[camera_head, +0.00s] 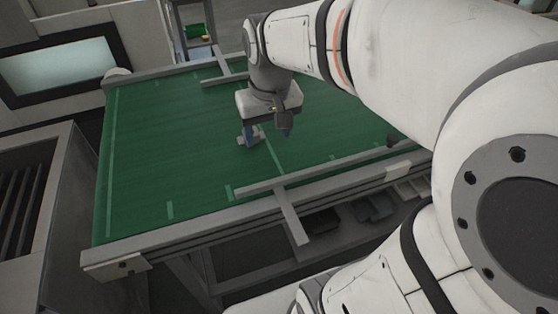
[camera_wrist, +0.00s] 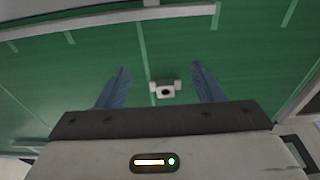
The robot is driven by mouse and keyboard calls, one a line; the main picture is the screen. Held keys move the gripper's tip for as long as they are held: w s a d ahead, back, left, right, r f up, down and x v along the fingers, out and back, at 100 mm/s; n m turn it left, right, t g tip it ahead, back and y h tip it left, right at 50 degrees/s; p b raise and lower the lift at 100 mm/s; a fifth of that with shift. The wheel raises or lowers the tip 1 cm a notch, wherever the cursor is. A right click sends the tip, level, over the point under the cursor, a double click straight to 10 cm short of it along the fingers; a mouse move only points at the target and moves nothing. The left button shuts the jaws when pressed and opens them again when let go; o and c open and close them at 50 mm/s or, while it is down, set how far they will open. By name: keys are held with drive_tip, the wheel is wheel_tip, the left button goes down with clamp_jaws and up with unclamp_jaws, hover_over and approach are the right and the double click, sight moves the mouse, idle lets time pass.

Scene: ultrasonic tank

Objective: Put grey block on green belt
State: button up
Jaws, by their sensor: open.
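The grey block (camera_wrist: 165,89), a small piece with a dark round hole and side lugs, sits on the green belt (camera_head: 160,150). In the wrist view it shows between the two blue fingers, a little nearer the right one, touching neither. My gripper (camera_wrist: 158,84) is open and empty. How high the fingertips are above the belt is hard to tell.
Grey rails (camera_head: 300,178) edge the belt, with a crossbar at the near side and another at the far side. Lighter green lines mark the belt. A grey cabinet (camera_head: 60,220) stands to the left. The belt's left part is clear.

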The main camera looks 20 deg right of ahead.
drive_tip(key=s+f+t, duration=0.1)
drive_tip(key=s+f, duration=0.2)
drive_tip(key=s, duration=0.5)
drive_tip(key=shift+s+f, duration=0.35)
drive_tip(key=shift+f, duration=0.05)
drive_tip(key=shift+c, duration=0.2)
idle(0.5)
